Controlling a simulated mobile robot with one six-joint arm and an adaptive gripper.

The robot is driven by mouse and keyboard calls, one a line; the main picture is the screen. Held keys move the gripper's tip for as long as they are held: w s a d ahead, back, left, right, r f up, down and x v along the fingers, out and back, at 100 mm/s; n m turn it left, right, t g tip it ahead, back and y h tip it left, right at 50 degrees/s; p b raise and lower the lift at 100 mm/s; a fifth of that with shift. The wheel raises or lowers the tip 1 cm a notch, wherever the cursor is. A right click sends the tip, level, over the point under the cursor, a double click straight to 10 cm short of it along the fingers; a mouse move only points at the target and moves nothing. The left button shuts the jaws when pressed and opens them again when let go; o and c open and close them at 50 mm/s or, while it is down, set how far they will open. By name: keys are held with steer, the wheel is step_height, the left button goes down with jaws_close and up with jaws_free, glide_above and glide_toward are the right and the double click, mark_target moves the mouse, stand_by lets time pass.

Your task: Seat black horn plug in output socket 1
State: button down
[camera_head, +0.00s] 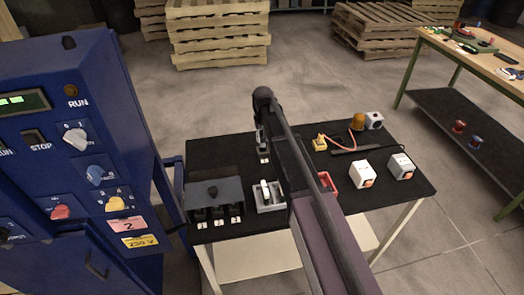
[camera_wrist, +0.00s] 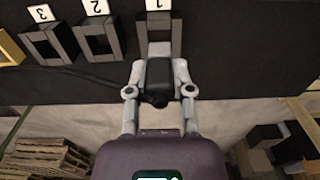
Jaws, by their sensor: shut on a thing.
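In the wrist view my gripper (camera_wrist: 159,88) is shut on the black horn plug (camera_wrist: 159,76), which sits between its two grey fingers. The plug lines up with output socket 1 (camera_wrist: 178,36), a dark grey frame under the label 1. A light grey piece shows at the plug's far end, in front of the socket opening. I cannot tell whether the plug touches or enters the socket.
Socket 2 (camera_wrist: 97,38) and socket 3 (camera_wrist: 46,42) stand left of socket 1. A yellow part (camera_wrist: 10,48) is beyond them. The black table (camera_head: 225,152) also bears a dark box (camera_head: 214,190), a grey holder (camera_head: 270,202), a red tray (camera_head: 329,181) and white blocks (camera_head: 361,173).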

mark_target(263, 142)
steer(key=shift+f, duration=0.4)
steer(key=shift+f+b, duration=1.85)
steer(key=shift+b, duration=0.15)
steer(key=shift+f, duration=0.15)
steer(key=shift+c, duration=2.4)
jaws_free()
steer(key=shift+r, duration=0.2)
step_height(263, 142, up, 12)
steer(key=p, duration=1.2)
